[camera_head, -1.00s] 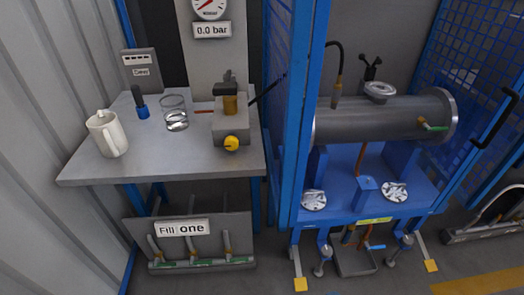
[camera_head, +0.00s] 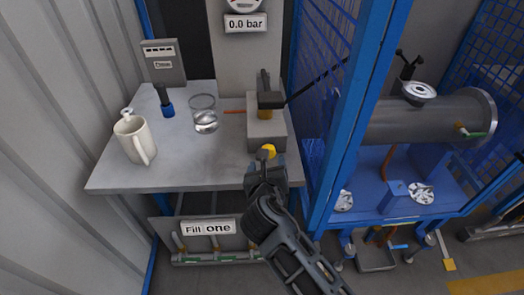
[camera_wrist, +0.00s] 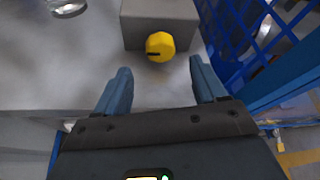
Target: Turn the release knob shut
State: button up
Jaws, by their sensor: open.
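The yellow release knob (camera_head: 268,151) sits on the front face of the grey pump block (camera_head: 266,131) on the bench. In the wrist view the knob (camera_wrist: 160,46) is beyond the fingertips and a little above the gap between them, with a dark mark at its lower left. My gripper (camera_head: 265,168) is just in front of the knob in the head view and hides part of it. In the wrist view my gripper (camera_wrist: 158,75) has its two blue fingers wide apart with nothing between them.
A blue mesh cage post (camera_head: 350,120) rises close to the right. The gauge sign reads 0.0 bar (camera_head: 246,22).

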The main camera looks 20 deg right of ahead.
jog(key=x, duration=0.6)
jog(key=shift+w+d+f, duration=0.2)
jog(key=shift+w, duration=0.1)
jog(key=c, duration=1.1)
